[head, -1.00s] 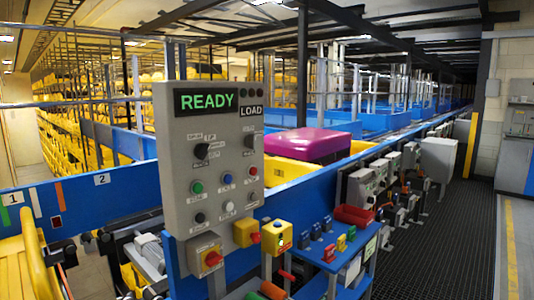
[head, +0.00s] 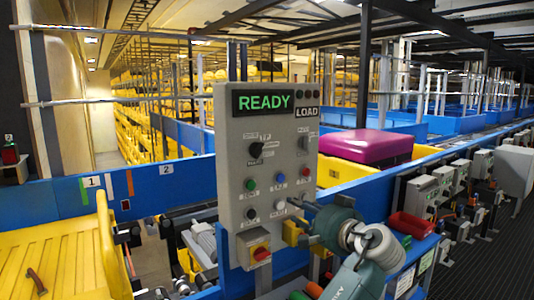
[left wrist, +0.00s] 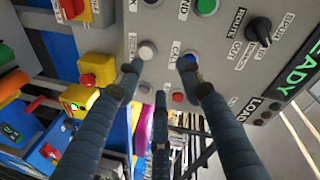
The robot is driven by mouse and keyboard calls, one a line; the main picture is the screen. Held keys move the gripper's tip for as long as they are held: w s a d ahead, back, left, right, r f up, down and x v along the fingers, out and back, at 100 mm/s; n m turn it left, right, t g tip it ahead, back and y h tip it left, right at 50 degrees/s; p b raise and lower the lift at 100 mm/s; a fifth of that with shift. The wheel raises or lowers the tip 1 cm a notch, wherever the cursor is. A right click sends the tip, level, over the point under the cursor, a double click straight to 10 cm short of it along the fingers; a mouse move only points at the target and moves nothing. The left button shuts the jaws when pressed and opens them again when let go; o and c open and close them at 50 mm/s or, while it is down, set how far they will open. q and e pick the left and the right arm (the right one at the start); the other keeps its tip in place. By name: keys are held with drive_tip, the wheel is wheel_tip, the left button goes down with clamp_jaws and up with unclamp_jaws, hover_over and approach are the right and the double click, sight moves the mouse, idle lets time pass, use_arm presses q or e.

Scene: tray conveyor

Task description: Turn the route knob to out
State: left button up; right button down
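The route knob (head: 256,149) is a black rotary knob at the upper left of the grey control panel (head: 232,190). The left wrist view shows the knob (left wrist: 259,30) at the upper right, with labels for route, out and spur around it; I cannot tell its setting for sure. My left gripper (head: 300,217) is in front of the panel's lower right, below and right of the knob and apart from it. In the left wrist view its fingers (left wrist: 160,72) are spread and empty, near the white button (left wrist: 148,50) and blue button (left wrist: 190,60). My right gripper is not in view.
The panel's display (head: 263,101) reads READY, beside a LOAD label. A red-and-yellow switch (head: 255,250) is below the panel. A magenta case (head: 367,146) sits behind it on the conveyor. A red bin (head: 408,225) is on the right. A yellow chute (head: 60,255) stands at left.

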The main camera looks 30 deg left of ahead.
sight(262, 152)
use_arm(q)
drive_tip(key=s+a+r+n+g+y, duration=0.1)
drive_tip(key=s+r+n+g+y, duration=0.25)
drive_tip(key=r, duration=1.05)
drive_tip(key=shift+n+t+h, duration=0.25)
drive_tip(key=shift+t+h, duration=0.2)
drive_tip(key=shift+t, duration=0.4)
drive_tip(key=p+x, duration=0.1)
drive_tip(key=x, duration=0.2)
drive_tip(key=s+p+x, duration=0.1)
drive_tip(key=x, duration=0.2)
drive_tip(key=p+x, duration=0.1)
drive_tip(key=x, duration=0.1)
drive_tip(key=shift+a+r+p, duration=0.15)
drive_tip(key=shift+a+p, duration=0.25)
drive_tip(key=shift+a, duration=0.25)
drive_tip(key=shift+w+a, duration=0.3)
drive_tip(key=shift+a, duration=0.25)
clamp_jaws()
